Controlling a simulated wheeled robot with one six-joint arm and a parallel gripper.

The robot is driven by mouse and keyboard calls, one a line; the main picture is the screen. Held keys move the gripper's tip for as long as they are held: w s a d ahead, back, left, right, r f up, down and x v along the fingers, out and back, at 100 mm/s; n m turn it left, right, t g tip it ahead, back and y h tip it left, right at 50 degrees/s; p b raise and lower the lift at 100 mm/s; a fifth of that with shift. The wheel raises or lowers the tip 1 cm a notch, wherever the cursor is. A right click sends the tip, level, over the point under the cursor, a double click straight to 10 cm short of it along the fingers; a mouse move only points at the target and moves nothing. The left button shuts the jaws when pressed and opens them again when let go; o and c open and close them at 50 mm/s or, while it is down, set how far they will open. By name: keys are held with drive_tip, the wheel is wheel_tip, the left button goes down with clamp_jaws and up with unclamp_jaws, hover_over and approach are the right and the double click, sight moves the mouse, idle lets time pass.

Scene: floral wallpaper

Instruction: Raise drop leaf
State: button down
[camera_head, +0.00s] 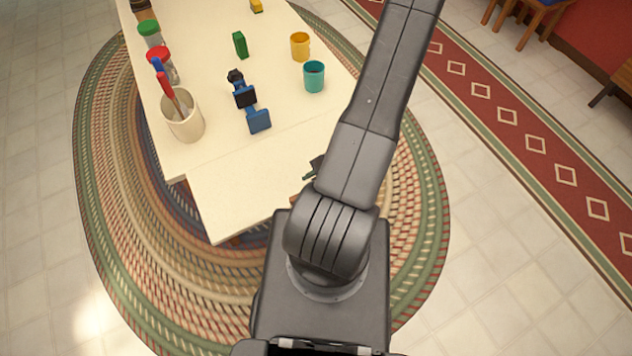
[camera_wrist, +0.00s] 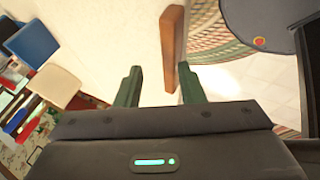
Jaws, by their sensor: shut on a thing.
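The cream table (camera_head: 200,150) has a drop leaf (camera_head: 245,190) at its near end, beyond a visible seam. In the head view the leaf extends outward from the tabletop and looks close to level; its exact angle I cannot tell. My gripper (camera_head: 312,170) is at the leaf's right side, mostly hidden behind my arm. In the wrist view my gripper (camera_wrist: 160,88) has its two dark green fingers on either side of the cream leaf (camera_wrist: 110,40) and a brown wooden strip (camera_wrist: 172,45). It appears shut on the leaf; the contact is only partly visible.
On the tabletop stand a utensil crock (camera_head: 184,122), red-lidded jar (camera_head: 160,65), green-lidded jar (camera_head: 151,33), blue object (camera_head: 258,120), green block (camera_head: 240,44), teal mug (camera_head: 314,77) and yellow mug (camera_head: 300,46). A braided rug (camera_head: 110,230) lies below. Open floor lies left and right.

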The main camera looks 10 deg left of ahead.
drive_tip(key=shift+w+a+r, duration=0.15)
drive_tip(key=shift+w+r, duration=0.3)
drive_tip(key=shift+w, duration=0.1)
drive_tip(key=c, duration=1.4)
unclamp_jaws()
drive_tip(key=shift+a, duration=0.1)
drive_tip(key=p+v, duration=0.3)
drive_tip(key=v, duration=1)
drive_tip(key=shift+s+d+r+p, duration=0.2)
drive_tip(key=shift+s+d+p, duration=0.1)
drive_tip(key=shift+s+p, duration=0.05)
drive_tip(key=shift+a+f, duration=0.1)
